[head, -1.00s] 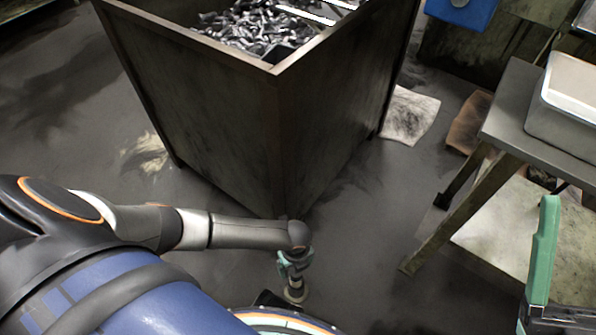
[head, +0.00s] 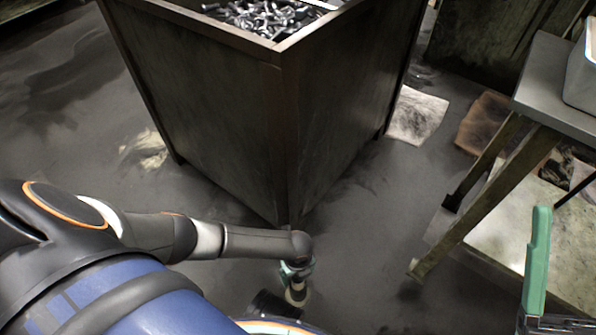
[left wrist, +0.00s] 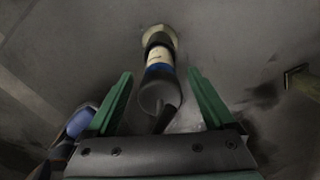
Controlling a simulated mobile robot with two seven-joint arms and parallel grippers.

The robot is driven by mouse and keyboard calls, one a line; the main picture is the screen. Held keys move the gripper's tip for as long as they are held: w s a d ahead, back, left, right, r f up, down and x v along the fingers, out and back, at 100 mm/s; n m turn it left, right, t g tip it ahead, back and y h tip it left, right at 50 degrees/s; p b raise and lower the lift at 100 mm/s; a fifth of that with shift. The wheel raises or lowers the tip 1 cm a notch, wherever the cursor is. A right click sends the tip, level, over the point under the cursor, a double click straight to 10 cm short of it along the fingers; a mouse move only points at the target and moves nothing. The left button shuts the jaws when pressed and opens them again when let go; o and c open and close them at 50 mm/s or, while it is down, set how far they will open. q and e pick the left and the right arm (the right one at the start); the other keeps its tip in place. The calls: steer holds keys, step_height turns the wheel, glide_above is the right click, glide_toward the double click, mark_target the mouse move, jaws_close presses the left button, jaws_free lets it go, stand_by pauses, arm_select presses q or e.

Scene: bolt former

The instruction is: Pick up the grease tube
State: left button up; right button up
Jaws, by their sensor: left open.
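The grease tube (left wrist: 158,62) shows in the left wrist view, just beyond and between my left fingers. It has a pale yellowish far end, a white label, a blue band and a dark grey rounded near part. My left gripper (left wrist: 160,92) is open, its two green fingers on either side of the tube's near part, with gaps on both sides. In the head view, my left gripper (head: 298,268) points down, partly hidden by its wrist; a small pale round piece below it seems to be part of the tube. A green finger, apparently of my right gripper (head: 537,265), stands at the right edge.
A tall dark metal bin (head: 230,120) full of metal bolts (head: 265,17) stands just beyond my left gripper. A grey table (head: 555,90) with a pale container (head: 583,80) stands at right. Stained sheets (head: 417,115) lie on the floor. The dark floor between bin and table is mostly clear.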

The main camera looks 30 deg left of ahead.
arm_select(q)
jaws_close()
stand_by(0.6)
